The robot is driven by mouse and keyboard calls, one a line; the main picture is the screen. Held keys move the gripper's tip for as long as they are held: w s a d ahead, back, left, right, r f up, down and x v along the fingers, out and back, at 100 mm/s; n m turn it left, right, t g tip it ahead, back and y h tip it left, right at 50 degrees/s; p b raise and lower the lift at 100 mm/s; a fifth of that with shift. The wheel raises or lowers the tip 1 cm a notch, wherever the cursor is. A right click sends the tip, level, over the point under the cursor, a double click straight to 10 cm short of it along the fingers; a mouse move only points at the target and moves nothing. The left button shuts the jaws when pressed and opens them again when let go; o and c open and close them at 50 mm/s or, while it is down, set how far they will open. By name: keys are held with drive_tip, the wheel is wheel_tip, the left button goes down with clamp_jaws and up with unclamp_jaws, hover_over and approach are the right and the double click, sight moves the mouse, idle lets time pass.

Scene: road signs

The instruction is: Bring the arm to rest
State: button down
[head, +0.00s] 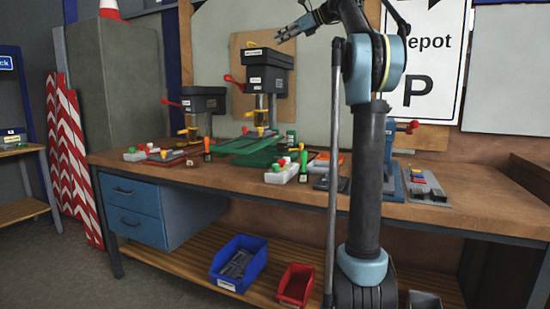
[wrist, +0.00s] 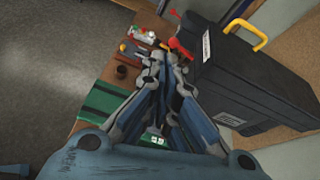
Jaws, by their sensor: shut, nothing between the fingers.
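My gripper (head: 279,37) is raised above the workbench (head: 462,206), in front of the pale board on the wall. In the head view it points left, near the top of the larger dark drill press (head: 266,77). In the wrist view my gripper (wrist: 159,57) has its fingers together, with nothing between them. The dark press head (wrist: 255,80) with its yellow handle fills the right of that view, close beside the fingers. I cannot tell whether they touch it. My arm stands upright in front of the bench and bends left at the top.
A smaller press (head: 203,102) stands to the left. Button boxes (head: 282,172) and small tools lie along the bench. A blue bin (head: 240,262) and a red bin (head: 296,285) sit on the lower shelf. The floor at left is open.

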drive_tip(key=s+d+f+n+g+h, duration=0.1)
drive_tip(key=s+d+f+n+h, duration=0.3)
drive_tip(key=s+f, duration=1)
drive_tip(key=s+d+f+n+g+h, duration=0.1)
drive_tip(key=s+d+f+n+h, duration=0.3)
drive_tip(key=s+f, duration=1.1)
drive_tip(key=s+d+f+n+g+h, duration=0.1)
drive_tip(key=s+d+f+n+h, duration=0.3)
drive_tip(key=f, duration=3.8)
drive_tip(key=s+d+n, duration=0.4)
drive_tip(key=s+n, duration=0.4)
drive_tip(key=s, duration=0.3)
drive_tip(key=shift+s+d+h, duration=0.25)
drive_tip(key=shift+d+h, duration=0.05)
drive_tip(key=shift+d, duration=0.1)
drive_tip(key=shift+w+f, duration=0.15)
drive_tip(key=shift+w, duration=0.3)
drive_tip(key=c, duration=2.3)
unclamp_jaws()
